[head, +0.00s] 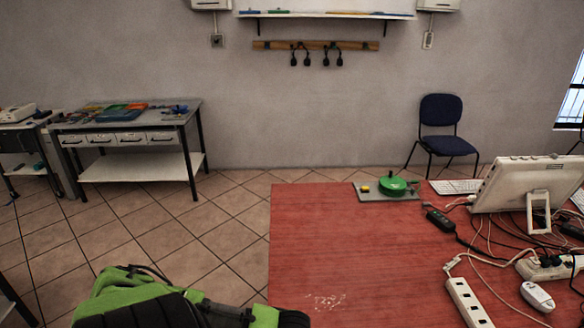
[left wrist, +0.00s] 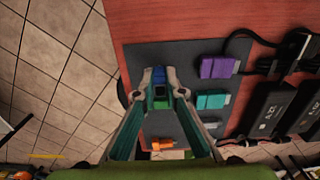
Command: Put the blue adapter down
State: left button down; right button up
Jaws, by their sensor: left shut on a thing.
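In the left wrist view my left gripper (left wrist: 160,92) is shut on the blue adapter (left wrist: 159,75). Only a small blue part of the adapter shows between and beyond the fingertips. Gripper and adapter are over the dark grey mat (left wrist: 184,55), left of the purple and teal adapters. I cannot tell whether the blue adapter touches the mat. In the head view my green left arm is at the bottom left, but the fingers and the adapter do not show. My right gripper is in neither view.
On the mat lie a purple adapter (left wrist: 218,67), a teal adapter (left wrist: 212,101) and orange and green pieces (left wrist: 160,144). Black power bricks (left wrist: 268,108) with cables crowd the right. The red table (head: 350,240) carries a monitor (head: 520,185), cables and a white power strip (head: 467,303); its middle is clear.

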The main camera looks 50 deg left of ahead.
pick_arm(q)
jog(key=c, duration=2.1)
grip_release()
jog(key=shift+f, duration=0.1)
notch_tip(320, 180, up, 12)
